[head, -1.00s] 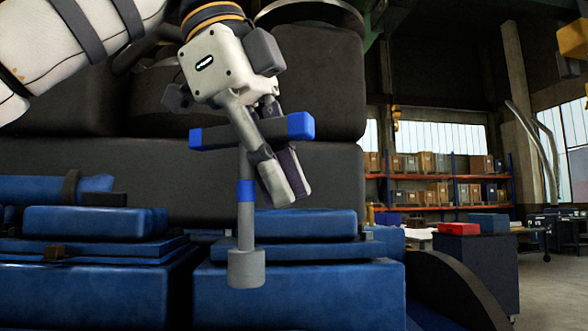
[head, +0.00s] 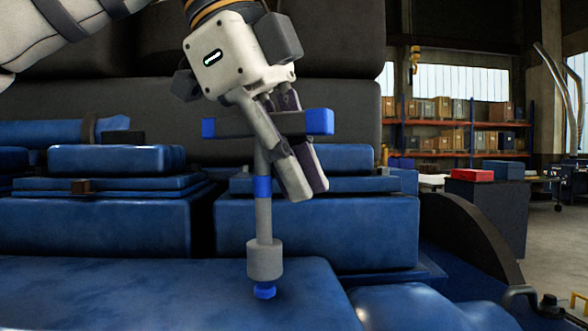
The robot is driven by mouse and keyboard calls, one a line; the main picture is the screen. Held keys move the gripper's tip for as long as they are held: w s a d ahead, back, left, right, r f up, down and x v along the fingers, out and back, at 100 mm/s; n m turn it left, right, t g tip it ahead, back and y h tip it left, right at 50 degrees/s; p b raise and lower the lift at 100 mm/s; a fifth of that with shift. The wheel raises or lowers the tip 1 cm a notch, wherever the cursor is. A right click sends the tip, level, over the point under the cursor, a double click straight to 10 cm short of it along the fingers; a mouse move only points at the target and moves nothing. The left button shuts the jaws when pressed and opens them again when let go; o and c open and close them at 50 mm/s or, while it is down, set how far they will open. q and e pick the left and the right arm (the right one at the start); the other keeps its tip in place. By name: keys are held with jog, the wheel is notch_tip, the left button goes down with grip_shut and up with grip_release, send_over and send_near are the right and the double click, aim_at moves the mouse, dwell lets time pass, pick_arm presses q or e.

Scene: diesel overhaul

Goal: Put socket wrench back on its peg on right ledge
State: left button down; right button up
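The socket wrench is a grey T-shaped tool with blue ends on its crossbar, a blue band on its shaft and a grey socket (head: 265,260) at the bottom. It stands upright in the middle of the head view. My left gripper (head: 308,190) reaches down from above, its fingers slanting across the crossbar and shut on it. A small blue stub (head: 264,292), which looks like the peg, shows directly below the socket on a blue ledge (head: 150,290). I cannot tell whether the socket touches the stub or sits on it. My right gripper is out of view.
Stepped blue engine blocks (head: 315,232) rise behind the wrench, with a dark engine wall above them. A curved dark part (head: 470,235) stands at the right. Farther back are a red box (head: 471,175) and shelves of boxes (head: 455,140).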

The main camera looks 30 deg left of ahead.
pick_arm(q)
jog(key=shift+f, duration=0.95)
jog(key=c, duration=1.7)
grip_release()
jog(key=o, duration=0.5)
jog(key=shift+o, duration=0.2)
notch_tip(320, 180, up, 9)
